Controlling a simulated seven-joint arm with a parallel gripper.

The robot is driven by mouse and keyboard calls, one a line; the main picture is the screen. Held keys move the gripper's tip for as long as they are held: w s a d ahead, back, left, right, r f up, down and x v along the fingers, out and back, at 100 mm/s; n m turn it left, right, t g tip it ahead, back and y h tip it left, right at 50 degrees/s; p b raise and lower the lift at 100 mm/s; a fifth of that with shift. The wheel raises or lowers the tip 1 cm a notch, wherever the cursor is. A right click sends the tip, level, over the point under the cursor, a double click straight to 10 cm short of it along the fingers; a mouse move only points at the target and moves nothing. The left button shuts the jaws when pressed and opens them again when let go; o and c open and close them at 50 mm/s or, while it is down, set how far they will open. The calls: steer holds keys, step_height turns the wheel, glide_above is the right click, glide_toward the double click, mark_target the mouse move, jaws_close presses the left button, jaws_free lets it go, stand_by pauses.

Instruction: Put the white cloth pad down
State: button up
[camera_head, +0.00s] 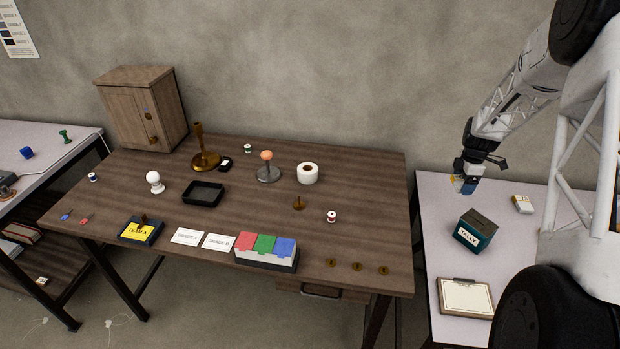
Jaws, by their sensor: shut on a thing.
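My gripper (466,184) is at the right in the head view, pointing down over the back left part of the right-hand pale table (435,215). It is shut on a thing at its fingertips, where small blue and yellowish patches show. The white cloth pad cannot be made out clearly there; it is too small or hidden by the fingers. I cannot tell whether the gripper's tip touches the table or is above it.
A dark teal box marked TALLY (475,231) stands in front of my gripper. A small white and yellow pack (523,204) lies to the right, and a clipboard (465,297) lies nearer. The brown table (360,220) at left holds several small things.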

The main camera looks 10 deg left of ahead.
steer(key=s+a+r+n, duration=0.1)
steer(key=a+n, duration=0.1)
steer(key=a, duration=0.9)
steer(key=s+a+r+n, duration=0.1)
steer(key=a+n, duration=0.1)
steer(key=a, duration=1)
steer(key=a+r+n, duration=0.1)
steer(key=a+n, duration=0.1)
steer(key=a, duration=1)
steer(key=shift+s+a+r, duration=0.2)
steer(key=shift+s+a, duration=0.05)
steer(key=shift+s, duration=0.15)
steer(key=s+a+r+n, duration=0.1)
steer(key=s+a+n, duration=0.35)
steer(key=a, duration=1.05)
step_height(320, 180, up, 2)
steer(key=n, duration=0.2)
glide_above(258, 209)
steer(key=shift+s, duration=0.1)
steer(key=shift+m, duration=0.25)
steer(key=shift+f, duration=3.1)
steer(key=shift+f, duration=1.9)
